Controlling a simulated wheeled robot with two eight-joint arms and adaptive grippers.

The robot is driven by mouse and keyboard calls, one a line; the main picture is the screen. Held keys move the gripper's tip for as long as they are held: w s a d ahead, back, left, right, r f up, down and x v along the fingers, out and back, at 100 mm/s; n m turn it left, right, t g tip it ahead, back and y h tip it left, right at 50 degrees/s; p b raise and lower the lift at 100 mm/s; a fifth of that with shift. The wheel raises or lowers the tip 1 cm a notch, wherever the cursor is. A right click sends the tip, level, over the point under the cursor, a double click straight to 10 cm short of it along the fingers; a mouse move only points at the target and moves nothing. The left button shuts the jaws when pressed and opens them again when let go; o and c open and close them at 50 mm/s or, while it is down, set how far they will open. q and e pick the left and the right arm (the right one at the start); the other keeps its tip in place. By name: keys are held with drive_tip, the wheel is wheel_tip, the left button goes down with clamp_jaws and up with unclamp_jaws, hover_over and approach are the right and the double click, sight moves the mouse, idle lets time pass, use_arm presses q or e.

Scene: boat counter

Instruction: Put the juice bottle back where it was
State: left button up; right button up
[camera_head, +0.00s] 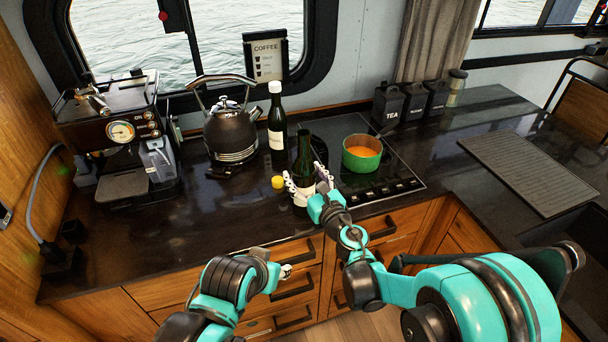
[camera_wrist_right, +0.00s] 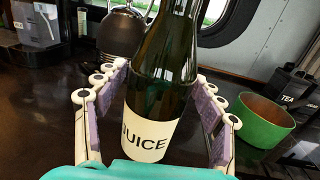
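The juice bottle (camera_head: 305,158) is dark green with a white label and appears to stand upright on the dark counter, left of the hob. In the right wrist view the bottle (camera_wrist_right: 160,85) fills the middle, with "JUICE" readable on its label. My right gripper (camera_head: 306,187) has its fingers on either side of the bottle.
A white-capped dark bottle (camera_head: 277,122) stands just behind, beside a black kettle (camera_head: 231,133). A small yellow object (camera_head: 278,182) lies left of the juice bottle. A green pot (camera_head: 361,160) sits on the hob (camera_head: 400,170) to the right. The front left counter is clear.

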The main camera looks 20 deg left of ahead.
drive_tip(key=shift+r, duration=0.1)
drive_tip(key=shift+s+d+r, duration=0.1)
drive_tip(key=shift+s+d, duration=0.05)
drive_tip(key=p+v, duration=0.1)
drive_tip(key=v, duration=1)
drive_tip(key=shift+s+d+p, duration=0.2)
drive_tip(key=shift+s+p, duration=0.1)
drive_tip(key=shift+p, duration=0.05)
drive_tip(key=w+d+r+m+t+h, duration=0.1)
drive_tip(key=d+r+m+h, duration=0.2)
drive_tip(key=d+m+h, duration=0.6)
drive_tip(key=w+d+r+m+t+h, duration=0.1)
drive_tip(key=d+r+m+t+h, duration=0.15)
drive_tip(key=d+m, duration=1.15)
drive_tip(key=s+d+f+m+g+h, duration=0.35)
drive_tip(key=s+d+m+g, duration=0.2)
drive_tip(key=m, duration=0.55)
drive_tip(key=s+a+f+m+g+y, duration=0.1)
drive_tip(key=s+f+m+g+y, duration=0.2)
drive_tip(key=s+f+m, duration=0.3)
drive_tip(key=s+m+g, duration=0.1)
drive_tip(key=s+m, duration=0.3)
drive_tip(key=s, duration=0.3)
drive_tip(key=shift+f+g, duration=0.25)
drive_tip(key=shift+g, duration=0.05)
